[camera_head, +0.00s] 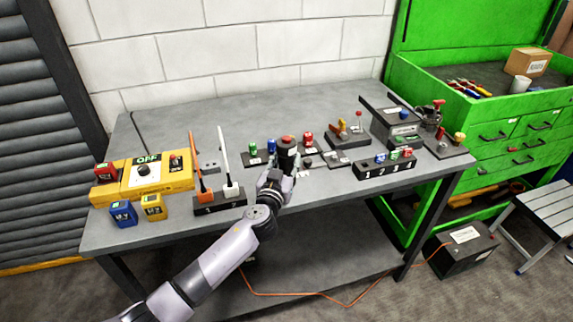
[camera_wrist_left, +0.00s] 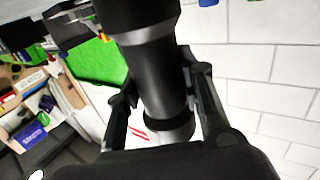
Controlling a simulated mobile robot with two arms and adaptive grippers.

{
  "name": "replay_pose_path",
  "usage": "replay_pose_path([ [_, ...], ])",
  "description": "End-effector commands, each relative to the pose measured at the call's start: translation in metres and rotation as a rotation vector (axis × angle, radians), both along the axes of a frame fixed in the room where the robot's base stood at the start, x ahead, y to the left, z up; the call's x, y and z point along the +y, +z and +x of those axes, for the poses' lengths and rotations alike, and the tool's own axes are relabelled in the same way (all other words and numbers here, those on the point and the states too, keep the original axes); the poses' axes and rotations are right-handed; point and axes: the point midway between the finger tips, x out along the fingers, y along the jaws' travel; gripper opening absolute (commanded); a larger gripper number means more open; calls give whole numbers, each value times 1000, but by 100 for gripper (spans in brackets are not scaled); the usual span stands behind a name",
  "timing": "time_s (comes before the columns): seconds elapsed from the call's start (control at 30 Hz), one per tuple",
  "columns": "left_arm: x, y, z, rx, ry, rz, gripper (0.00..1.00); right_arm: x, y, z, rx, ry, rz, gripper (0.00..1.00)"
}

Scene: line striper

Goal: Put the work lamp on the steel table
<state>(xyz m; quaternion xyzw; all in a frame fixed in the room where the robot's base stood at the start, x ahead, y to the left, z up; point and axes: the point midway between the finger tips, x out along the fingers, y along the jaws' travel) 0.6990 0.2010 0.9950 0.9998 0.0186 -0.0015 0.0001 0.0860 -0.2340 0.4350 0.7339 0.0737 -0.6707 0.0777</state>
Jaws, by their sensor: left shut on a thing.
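The steel table (camera_head: 330,215) is a long grey bench against the wall, with many small items on its top. My left gripper (camera_head: 284,166) is over the middle of the table. It is shut on a black cylindrical thing with an orange-red end, which looks like the work lamp (camera_head: 288,150). In the left wrist view the black and grey lamp body (camera_wrist_left: 157,80) sits between the two fingers of the gripper (camera_wrist_left: 163,100). I cannot tell whether the lamp touches the tabletop. My right gripper is not in view.
A yellow control box (camera_head: 150,177) and battery-like blocks (camera_head: 123,213) stand at the left. Orange and white tools stand in a black holder (camera_head: 220,203). A numbered black block (camera_head: 385,166) is at the right. A green cabinet (camera_head: 500,130) stands beside the table. The table's back left is mostly clear.

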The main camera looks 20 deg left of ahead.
Motion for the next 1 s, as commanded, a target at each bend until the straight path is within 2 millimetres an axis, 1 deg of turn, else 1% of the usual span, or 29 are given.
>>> replay_pose_path([
  [0.07, 0, -6, 0, -2, -1, 0, 0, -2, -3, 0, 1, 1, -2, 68],
  [0.33, 0, -7, 0, -3, -2, 0, 0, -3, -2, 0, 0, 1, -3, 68],
  [0.47, 0, -11, 0, -3, -2, -1, 0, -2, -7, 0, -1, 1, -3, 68],
  [0.5, 0, -10, 0, -1, -2, 0, 37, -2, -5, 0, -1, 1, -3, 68],
  [0.77, 0, -10, 0, -1, -1, 0, 55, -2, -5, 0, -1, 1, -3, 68],
  [1.0, 0, -10, 0, -1, -1, 0, 55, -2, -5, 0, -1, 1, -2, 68],
])
